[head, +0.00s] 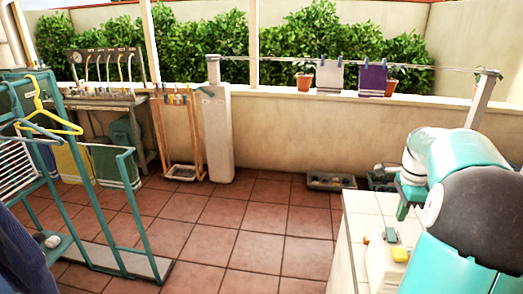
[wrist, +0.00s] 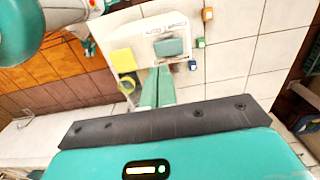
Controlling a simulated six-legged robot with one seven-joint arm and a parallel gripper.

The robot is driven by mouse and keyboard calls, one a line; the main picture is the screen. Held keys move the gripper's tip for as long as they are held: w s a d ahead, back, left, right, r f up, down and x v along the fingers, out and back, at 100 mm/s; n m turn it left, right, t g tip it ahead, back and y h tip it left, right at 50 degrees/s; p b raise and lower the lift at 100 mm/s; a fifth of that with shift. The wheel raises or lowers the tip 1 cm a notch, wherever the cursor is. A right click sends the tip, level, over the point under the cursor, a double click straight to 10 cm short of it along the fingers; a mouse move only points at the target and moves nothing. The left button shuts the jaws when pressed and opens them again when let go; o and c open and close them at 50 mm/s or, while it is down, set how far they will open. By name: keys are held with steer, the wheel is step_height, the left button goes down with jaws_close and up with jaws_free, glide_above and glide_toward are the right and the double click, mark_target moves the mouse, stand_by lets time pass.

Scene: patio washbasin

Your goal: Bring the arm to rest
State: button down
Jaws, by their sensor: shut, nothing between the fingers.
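My gripper (head: 403,212) is at the right in the head view, pointing down above the white-tiled counter (head: 370,204). In the wrist view my gripper (wrist: 162,68) has its two teal fingers together, with nothing seen between them. Past the fingertips is a pale board or tray (wrist: 140,38) with a teal block (wrist: 170,47) on it and a yellow piece (wrist: 124,60) at its left edge. The fingertips appear close to the teal block in the picture; I cannot tell whether they touch it.
Several small coloured blocks, one orange (wrist: 207,14), lie right of the board. A teal drying rack (head: 130,215) with a yellow hanger (head: 48,120) stands left. A clothesline (head: 345,63) crosses at the back. The tiled floor (head: 240,225) is clear in the middle.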

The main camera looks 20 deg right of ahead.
steer(key=shift+a, duration=0.1)
steer(key=w+a+r+n+t+h, duration=0.15)
steer(key=a+n, duration=0.25)
steer(key=a, duration=0.4)
steer(key=a+r+n, duration=0.3)
steer(key=a+n, duration=0.1)
steer(key=a, duration=0.4)
steer(key=w+a+r+n+t, duration=0.15)
steer(key=a+n, duration=0.25)
steer(key=a, duration=0.4)
steer(key=s+a+f+n+t, duration=0.1)
steer(key=s+a+n, duration=0.4)
steer(key=a, duration=0.3)
steer(key=s+a+f+n+t+y, duration=0.1)
steer(key=s+a+n, duration=0.4)
steer(key=a+n, duration=0.2)
steer(key=shift+s+a+t, duration=0.3)
steer(key=shift+a, duration=0.8)
steer(key=shift+s+y, duration=0.1)
steer(key=shift+y, duration=0.15)
